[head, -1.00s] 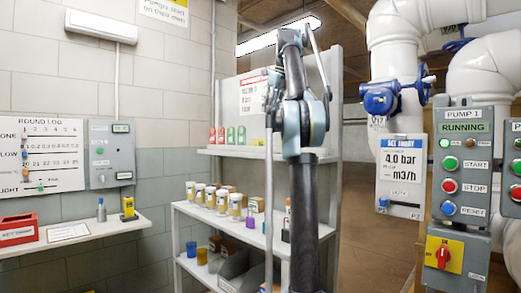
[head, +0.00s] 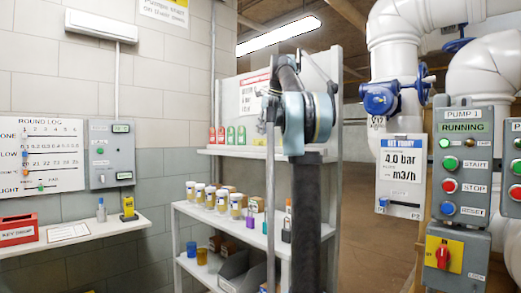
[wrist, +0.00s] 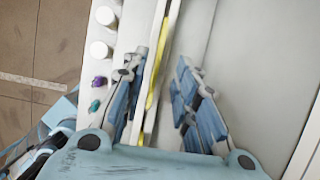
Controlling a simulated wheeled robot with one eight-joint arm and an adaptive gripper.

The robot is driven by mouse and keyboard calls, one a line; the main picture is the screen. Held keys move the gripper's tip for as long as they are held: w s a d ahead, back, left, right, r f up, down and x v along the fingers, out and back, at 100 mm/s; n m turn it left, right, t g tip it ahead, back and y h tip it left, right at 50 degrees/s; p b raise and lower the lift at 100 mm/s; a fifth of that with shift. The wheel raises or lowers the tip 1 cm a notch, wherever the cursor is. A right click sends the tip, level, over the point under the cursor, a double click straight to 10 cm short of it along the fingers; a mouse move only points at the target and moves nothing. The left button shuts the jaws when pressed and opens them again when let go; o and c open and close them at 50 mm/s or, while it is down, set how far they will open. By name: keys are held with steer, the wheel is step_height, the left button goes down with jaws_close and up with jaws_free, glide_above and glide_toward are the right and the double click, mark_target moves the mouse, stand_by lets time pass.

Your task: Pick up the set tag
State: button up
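Which thing is the set tag I cannot tell for sure. Small red tags (head: 216,135) and green tags (head: 235,135) stand in a row on the upper shelf (head: 240,151) in the head view. My gripper (wrist: 168,95) shows in the wrist view with its two blue-padded fingers apart. A thin white and yellow strip (wrist: 158,62) runs between the fingers, nearer the left one; I cannot tell whether it is a tag or a shelf edge. No contact is clear. In the head view my gripper is hidden behind my arm.
White-lidded jars (head: 222,199) and a purple padlock-like item (head: 250,218) stand on the middle shelf. Bins and cups are below. The pump panel (head: 462,165) and a "set today" board (head: 401,165) stand at right. A wall ledge (head: 75,236) is at left.

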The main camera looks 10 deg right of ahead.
mark_target(262, 145)
steer(key=shift+x, duration=2.05)
steer(key=shift+s, duration=0.1)
jaws_close()
